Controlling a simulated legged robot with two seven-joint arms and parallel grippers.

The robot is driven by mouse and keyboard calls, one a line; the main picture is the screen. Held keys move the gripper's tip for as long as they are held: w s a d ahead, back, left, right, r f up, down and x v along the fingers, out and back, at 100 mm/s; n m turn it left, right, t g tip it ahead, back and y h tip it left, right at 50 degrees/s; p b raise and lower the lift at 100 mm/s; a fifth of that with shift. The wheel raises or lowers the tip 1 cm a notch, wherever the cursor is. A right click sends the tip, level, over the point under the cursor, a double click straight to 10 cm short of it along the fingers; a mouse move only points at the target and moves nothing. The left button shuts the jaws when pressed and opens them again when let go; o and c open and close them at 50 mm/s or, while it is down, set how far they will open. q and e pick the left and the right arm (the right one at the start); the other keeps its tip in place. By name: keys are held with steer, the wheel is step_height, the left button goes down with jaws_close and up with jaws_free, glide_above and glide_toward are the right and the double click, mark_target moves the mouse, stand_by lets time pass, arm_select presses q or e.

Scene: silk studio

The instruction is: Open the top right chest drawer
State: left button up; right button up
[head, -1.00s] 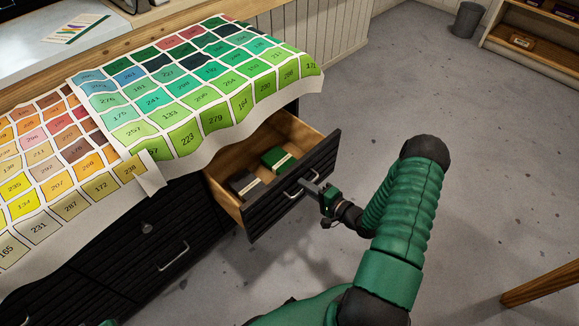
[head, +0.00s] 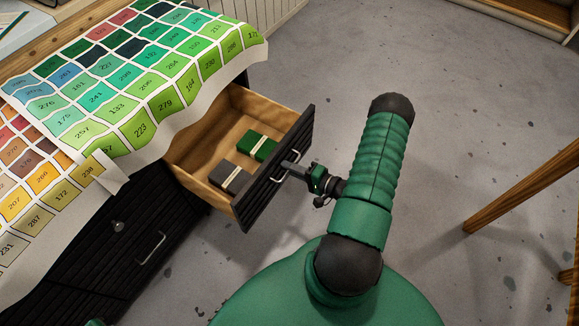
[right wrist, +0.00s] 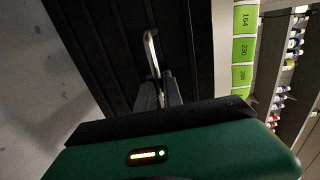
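The top right chest drawer (head: 220,150) is pulled well out in the head view, showing its wooden inside. Its black front has a silver bar handle (head: 285,167). My right gripper (head: 290,165) is at this handle, and in the right wrist view its fingers (right wrist: 158,90) close around the lower part of the handle (right wrist: 151,52). Inside the drawer lie a green bundle (head: 258,147) and a grey bundle (head: 230,178), each with a pale band. My left gripper is not clearly seen; only a small green part shows at the bottom left edge.
Cloth sheets with numbered colour swatches (head: 150,90) hang over the chest top. Another closed drawer with a handle (head: 151,247) is at lower left. A wooden leg (head: 520,188) stands at right. The grey floor (head: 440,120) between is clear.

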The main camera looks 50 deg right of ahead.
steer(key=o, duration=0.5)
steer(key=shift+a+f, duration=0.2)
steer(key=shift+a, duration=0.15)
steer(key=shift+c, duration=0.2)
steer(key=shift+d+r, duration=0.1)
steer(key=shift+s+d, duration=0.1)
steer(key=p+v, duration=0.4)
steer(key=v, duration=1.2)
steer(key=shift+s, duration=0.3)
steer(key=shift+d, duration=0.1)
